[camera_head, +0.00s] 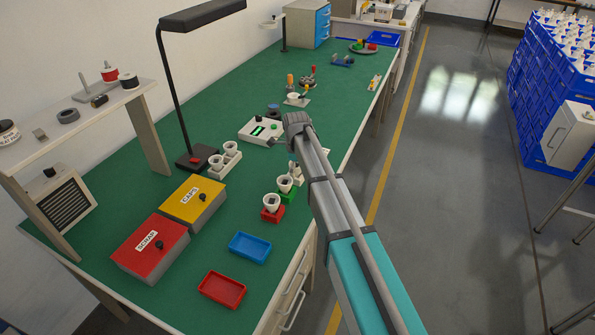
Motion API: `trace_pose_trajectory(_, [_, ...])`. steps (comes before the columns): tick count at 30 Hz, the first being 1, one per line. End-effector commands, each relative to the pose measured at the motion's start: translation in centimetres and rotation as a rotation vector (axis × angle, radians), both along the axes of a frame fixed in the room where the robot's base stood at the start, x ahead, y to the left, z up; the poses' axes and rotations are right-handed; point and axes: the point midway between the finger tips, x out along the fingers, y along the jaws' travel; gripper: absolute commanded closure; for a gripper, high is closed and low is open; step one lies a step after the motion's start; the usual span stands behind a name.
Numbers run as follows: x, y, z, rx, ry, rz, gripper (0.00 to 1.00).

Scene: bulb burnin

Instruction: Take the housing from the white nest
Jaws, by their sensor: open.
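My arm reaches up from the lower right over the bench's front edge. My gripper (294,165) hangs below its wrist, largely hidden by the arm, and is open; I cannot make out both fingers. A small white housing (297,177) shows just left of the arm, close under the gripper; its base is mostly hidden, so I cannot tell whether it sits in a white nest. Nearer, one white housing (284,184) sits on a green nest (287,196) and another (271,202) on a red nest (272,215). A white block (225,164) under the lamp holds two housings.
A black lamp (193,157) stands behind the white block. A white tester (260,130) with a green display lies left of my wrist. Yellow (192,200) and red (150,248) boxes, a blue tray (250,247) and a red tray (222,289) occupy the near bench.

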Motion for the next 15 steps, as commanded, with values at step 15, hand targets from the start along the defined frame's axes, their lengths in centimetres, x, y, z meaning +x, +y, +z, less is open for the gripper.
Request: trace_pose_trajectory(15, [0.00,0.02,0.01,0.000,0.000,0.000,0.30])
